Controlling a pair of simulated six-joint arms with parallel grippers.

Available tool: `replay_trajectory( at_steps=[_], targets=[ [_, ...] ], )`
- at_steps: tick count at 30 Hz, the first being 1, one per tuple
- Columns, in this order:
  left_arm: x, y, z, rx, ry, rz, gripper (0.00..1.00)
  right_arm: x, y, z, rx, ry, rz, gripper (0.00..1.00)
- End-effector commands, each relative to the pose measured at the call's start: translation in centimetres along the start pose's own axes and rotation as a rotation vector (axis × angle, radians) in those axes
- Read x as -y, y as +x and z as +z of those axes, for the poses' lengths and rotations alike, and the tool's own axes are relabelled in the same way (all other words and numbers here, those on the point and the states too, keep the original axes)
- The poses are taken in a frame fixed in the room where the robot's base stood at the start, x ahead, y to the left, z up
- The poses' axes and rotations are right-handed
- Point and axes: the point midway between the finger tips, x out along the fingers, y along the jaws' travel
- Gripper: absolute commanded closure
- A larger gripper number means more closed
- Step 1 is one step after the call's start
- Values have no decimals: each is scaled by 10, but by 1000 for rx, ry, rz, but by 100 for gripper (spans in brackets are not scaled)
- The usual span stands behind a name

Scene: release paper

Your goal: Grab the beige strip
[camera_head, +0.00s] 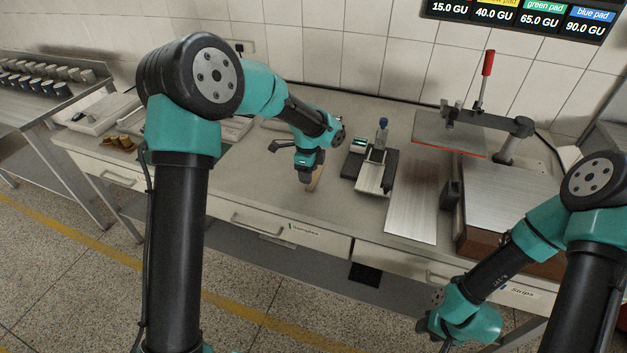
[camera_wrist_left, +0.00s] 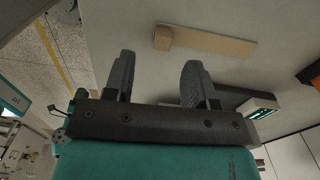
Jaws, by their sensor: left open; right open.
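The beige strip (camera_wrist_left: 215,43) lies flat on the grey table in the left wrist view, with a small beige block (camera_wrist_left: 163,37) at its left end. In the head view the beige strip (camera_head: 316,178) is partly hidden behind my left gripper (camera_head: 306,177). The left gripper also shows in the left wrist view (camera_wrist_left: 157,70), its two dark fingers wide apart and nothing between them. The strip is beyond the fingertips, not between them. Only part of my right gripper (camera_head: 462,328) shows at the lower edge, away from the strip; its fingers are hard to make out.
Small brass weights (camera_head: 120,141) are at the left.

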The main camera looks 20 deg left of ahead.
Motion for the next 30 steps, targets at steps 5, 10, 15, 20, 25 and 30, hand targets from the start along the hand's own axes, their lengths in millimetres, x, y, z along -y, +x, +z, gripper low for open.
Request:
replay_trajectory(
  at_steps=[5, 10, 15, 20, 25, 30],
  targets=[
    [0, 0, 0, 0, 0, 0, 49, 0, 0, 0, 0, 0, 0, 57],
    [1, 10, 1, 0, 1, 2, 49, 0, 0, 0, 0, 0, 0, 57],
    [4, 33, 4, 0, 0, 3, 49, 0, 0, 0, 0, 0, 0, 57],
    [4, 49, 3, -1, 0, 0, 49, 0, 0, 0, 0, 0, 0, 57],
    [4, 52, 3, -1, 0, 0, 49, 0, 0, 0, 0, 0, 0, 57],
    [4, 52, 3, -1, 0, 0, 49, 0, 0, 0, 0, 0, 0, 57]
  ],
)
